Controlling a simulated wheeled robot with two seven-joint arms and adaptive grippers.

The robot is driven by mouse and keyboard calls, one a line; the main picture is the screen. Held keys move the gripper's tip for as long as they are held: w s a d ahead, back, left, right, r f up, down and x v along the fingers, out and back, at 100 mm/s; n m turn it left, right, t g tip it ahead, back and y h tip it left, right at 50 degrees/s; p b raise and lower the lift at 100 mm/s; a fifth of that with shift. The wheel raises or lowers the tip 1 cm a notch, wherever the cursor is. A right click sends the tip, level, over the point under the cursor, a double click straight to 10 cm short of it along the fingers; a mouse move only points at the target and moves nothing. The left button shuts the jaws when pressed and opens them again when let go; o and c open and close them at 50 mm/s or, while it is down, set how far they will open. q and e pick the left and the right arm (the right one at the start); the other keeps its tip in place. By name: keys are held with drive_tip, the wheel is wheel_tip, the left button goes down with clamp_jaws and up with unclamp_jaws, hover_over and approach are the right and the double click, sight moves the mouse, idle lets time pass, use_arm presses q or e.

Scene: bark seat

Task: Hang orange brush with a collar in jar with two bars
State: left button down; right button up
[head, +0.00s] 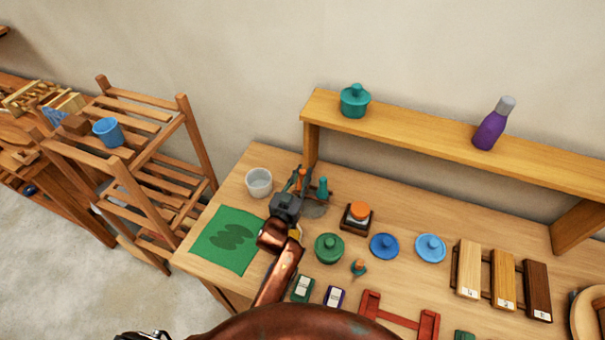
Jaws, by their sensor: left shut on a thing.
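My left gripper (300,190) reaches in from the bottom of the head view over the table's back left part. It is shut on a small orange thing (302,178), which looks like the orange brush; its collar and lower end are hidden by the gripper. A teal upright piece (323,187) stands just right of the gripper, close to it. A greyish round shape (315,209) shows below that piece, partly covered; I cannot tell whether it is the jar with two bars. A pale open jar (259,182) stands left of the gripper, apart from it; no bars can be made out on it.
A green mat (226,240) lies at the left. A green lidded pot (329,247), blue lids (384,246), an orange-topped block (359,212) and a small teal-orange piece (358,268) stand right of my arm. A raised wooden shelf (420,128) runs along the back.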

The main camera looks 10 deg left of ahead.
use_arm(q)
drive_tip(key=shift+f, duration=0.5)
idle(0.3)
drive_tip(key=c, duration=1.7)
unclamp_jaws()
drive_tip(key=shift+o, duration=0.5)
drive_tip(key=shift+o, duration=1)
drive_tip(key=shift+r, duration=0.1)
wheel_tip(320, 180, up, 7)
drive_tip(key=p, duration=0.6)
drive_tip(key=shift+p, duration=0.3)
